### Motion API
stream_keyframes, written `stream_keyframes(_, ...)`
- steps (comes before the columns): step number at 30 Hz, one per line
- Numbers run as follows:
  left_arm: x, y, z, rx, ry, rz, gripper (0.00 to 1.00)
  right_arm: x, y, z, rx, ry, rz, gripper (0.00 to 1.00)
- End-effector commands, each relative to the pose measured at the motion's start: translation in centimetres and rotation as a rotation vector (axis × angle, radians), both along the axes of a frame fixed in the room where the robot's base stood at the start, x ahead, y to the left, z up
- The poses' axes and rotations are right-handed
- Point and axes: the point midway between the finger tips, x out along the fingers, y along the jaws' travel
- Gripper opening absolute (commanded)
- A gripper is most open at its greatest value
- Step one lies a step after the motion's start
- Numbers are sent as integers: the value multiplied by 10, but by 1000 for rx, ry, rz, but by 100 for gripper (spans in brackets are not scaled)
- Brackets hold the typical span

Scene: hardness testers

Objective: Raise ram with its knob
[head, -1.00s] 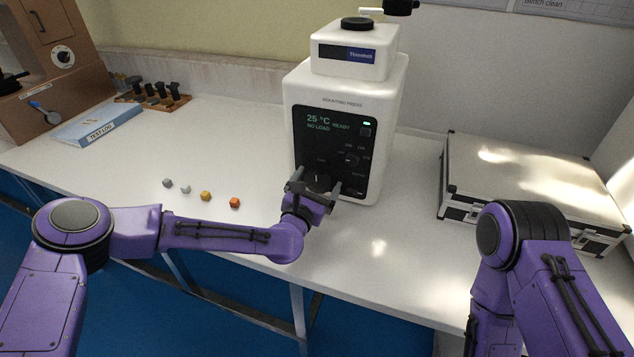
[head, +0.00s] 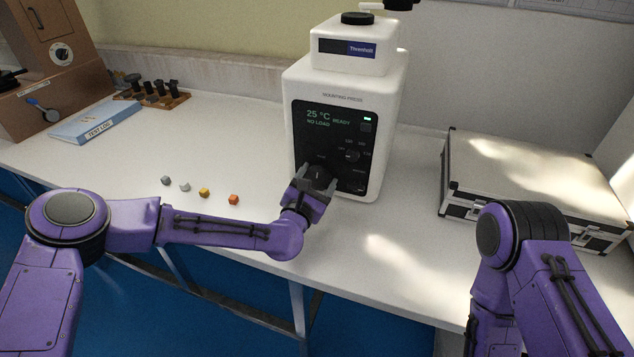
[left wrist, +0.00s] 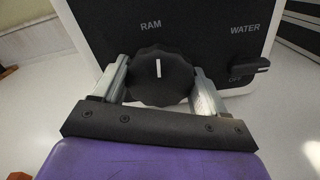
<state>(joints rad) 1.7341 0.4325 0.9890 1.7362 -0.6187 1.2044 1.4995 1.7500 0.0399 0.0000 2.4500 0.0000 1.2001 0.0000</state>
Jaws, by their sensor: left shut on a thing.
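The mounting press (head: 340,85) is a white machine with a black front panel that reads 25 °C, NO LOAD, READY. Its ram knob (left wrist: 158,78) is a round black scalloped knob with a white pointer line, under the word RAM. In the left wrist view the line points almost straight up. My left gripper (left wrist: 160,82) is shut on the ram knob, one finger on each side. In the head view the left gripper (head: 314,184) is at the lower left of the panel and partly covers the knob (head: 318,174). My right arm is at the lower right; its gripper is out of view.
A WATER lever (left wrist: 249,67) is right of the knob. Several small coloured cubes (head: 204,192) lie on the white bench left of the press. A silver case (head: 535,185) stands at the right. A blue test log binder (head: 98,122) lies at the left.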

Motion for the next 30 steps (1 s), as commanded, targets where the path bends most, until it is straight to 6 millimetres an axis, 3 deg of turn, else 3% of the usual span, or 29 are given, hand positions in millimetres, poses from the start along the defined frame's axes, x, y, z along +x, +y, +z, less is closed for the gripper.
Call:
stream_keyframes(15, -1, 0, -5, 345, -105, -2, 42, 0, 0, -23, 0, 0, 0, 43)
stream_keyframes(30, -1, 1, -5, 455, -139, -2, 42, 0, 0, -27, 0, 0, 0, 43)
